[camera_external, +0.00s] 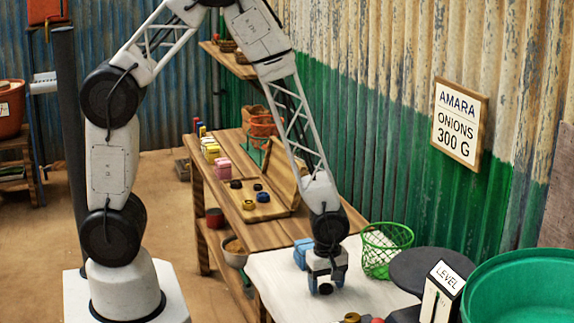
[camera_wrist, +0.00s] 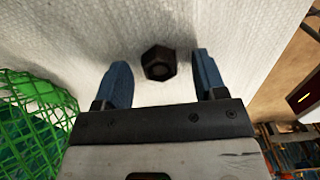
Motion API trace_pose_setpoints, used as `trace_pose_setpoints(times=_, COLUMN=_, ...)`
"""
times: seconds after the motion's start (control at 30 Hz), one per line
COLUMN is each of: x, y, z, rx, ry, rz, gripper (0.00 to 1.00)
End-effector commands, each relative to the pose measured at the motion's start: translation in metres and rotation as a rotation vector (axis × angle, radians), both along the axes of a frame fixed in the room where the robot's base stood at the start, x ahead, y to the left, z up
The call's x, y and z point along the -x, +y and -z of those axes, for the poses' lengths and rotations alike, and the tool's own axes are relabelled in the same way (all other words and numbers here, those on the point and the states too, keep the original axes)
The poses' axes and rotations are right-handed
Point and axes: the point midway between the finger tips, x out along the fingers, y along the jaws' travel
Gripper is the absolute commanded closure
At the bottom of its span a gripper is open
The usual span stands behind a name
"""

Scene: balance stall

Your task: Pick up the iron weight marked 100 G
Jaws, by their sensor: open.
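A small dark hexagonal iron weight (camera_wrist: 158,66) with a round recess in its top stands on the white cloth, between and slightly beyond my two blue fingers in the wrist view. I cannot read any mark on it. It also shows as a black lump (camera_external: 325,289) at the fingertips in the external view. My gripper (camera_external: 327,278) points down over the white-covered table (camera_external: 285,278). In the wrist view my gripper (camera_wrist: 161,78) is open, with gaps on both sides of the weight. Whether the fingertips reach down to its height is unclear.
A green mesh basket (camera_external: 388,250) stands close to my gripper, also in the wrist view (camera_wrist: 35,115). Blue packets (camera_external: 301,252) stand just behind. A dark round pan (camera_external: 430,268), a LEVEL sign (camera_external: 447,277) and a green basin (camera_external: 520,290) are at the right.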

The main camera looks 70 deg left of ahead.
Motion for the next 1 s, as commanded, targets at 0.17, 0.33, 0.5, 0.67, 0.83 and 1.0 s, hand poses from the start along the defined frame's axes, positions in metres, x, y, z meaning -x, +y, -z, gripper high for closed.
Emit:
trace_pose_setpoints(times=0.17, x=-0.0001, y=0.0000, z=0.0027, rx=0.000, ry=0.000, rz=0.000, gripper=0.35)
trace_pose_setpoints(times=0.33, x=-0.0001, y=0.0000, z=0.0026, rx=0.000, ry=0.000, rz=0.000, gripper=0.35)
trace_pose_setpoints(times=0.5, x=-0.0001, y=0.0000, z=0.0025, rx=0.000, ry=0.000, rz=0.000, gripper=0.35)
trace_pose_setpoints(times=0.67, x=-0.0001, y=0.0000, z=0.0025, rx=0.000, ry=0.000, rz=0.000, gripper=0.41)
trace_pose_setpoints(times=0.83, x=-0.0001, y=0.0000, z=0.0024, rx=0.000, ry=0.000, rz=0.000, gripper=0.67)
trace_pose_setpoints(times=1.0, x=-0.0002, y=-0.0001, z=0.0024, rx=0.000, ry=0.000, rz=0.000, gripper=0.91)
